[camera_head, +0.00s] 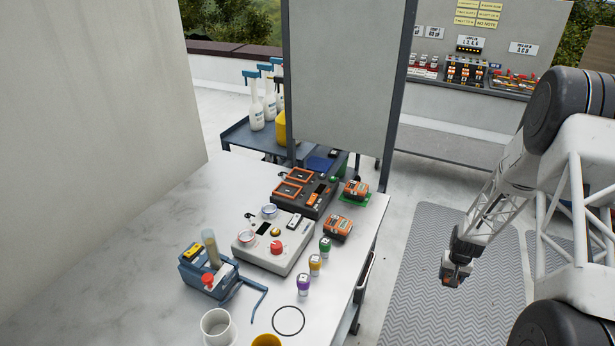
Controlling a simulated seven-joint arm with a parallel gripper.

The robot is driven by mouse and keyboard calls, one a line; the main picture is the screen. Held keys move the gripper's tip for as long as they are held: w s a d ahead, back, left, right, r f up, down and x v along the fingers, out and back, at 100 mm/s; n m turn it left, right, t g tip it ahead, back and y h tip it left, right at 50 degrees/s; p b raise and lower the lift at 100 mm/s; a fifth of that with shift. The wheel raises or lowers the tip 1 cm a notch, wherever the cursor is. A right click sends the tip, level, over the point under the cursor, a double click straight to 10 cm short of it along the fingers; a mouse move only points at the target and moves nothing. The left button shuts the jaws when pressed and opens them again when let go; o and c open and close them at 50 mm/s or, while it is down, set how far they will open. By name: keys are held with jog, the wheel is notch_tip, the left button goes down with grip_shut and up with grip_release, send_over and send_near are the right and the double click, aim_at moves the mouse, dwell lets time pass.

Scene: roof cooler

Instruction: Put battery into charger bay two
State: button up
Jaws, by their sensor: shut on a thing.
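The charger (318,212) is a dark box on the table with orange-framed bays at its upper left; which bay is two is too small to read. One orange and black battery (356,189) sits on a green pad right of the charger. Another orange and black battery (338,227) lies on the table just in front of it. My gripper (456,278) hangs right of the table, above the grey floor mat, apart from the charger. It is shut on a small dark thing with an orange patch, which looks like a battery; the fingers hide most of it.
A grey control box (285,262) with a red knob stands in front of the charger. Small coloured-top bottles (315,264) line the table's right side. A tall grey panel (345,75) stands behind. A blue tool holder (205,285) and white cup (217,325) stand nearer.

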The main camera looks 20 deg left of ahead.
jog(key=w+a+r+n, duration=0.2)
jog(key=a+r+n, duration=0.3)
jog(key=a+r, duration=1)
jog(key=w+a+r+n, duration=0.1)
jog(key=a+r+n, duration=0.3)
jog(key=a+r, duration=1.1)
jog(key=s+a+r+n, duration=0.2)
jog(key=s+a, duration=0.3)
jog(key=s, duration=0.1)
jog(key=s+a+r+n, duration=0.2)
jog(key=s+a+n, duration=0.1)
jog(key=s+a, duration=0.3)
jog(key=s+a+r+n, duration=0.2)
jog(key=s+a+r, duration=0.1)
jog(key=s+a, duration=0.3)
jog(key=shift+s+a+r+n, duration=0.1)
jog(key=shift+s+n, duration=0.3)
jog(key=shift+s, duration=0.45)
send_over(300, 176)
jog(key=shift+w+f, duration=0.1)
jog(key=shift+f, duration=0.65)
jog(key=shift+f, duration=1.75)
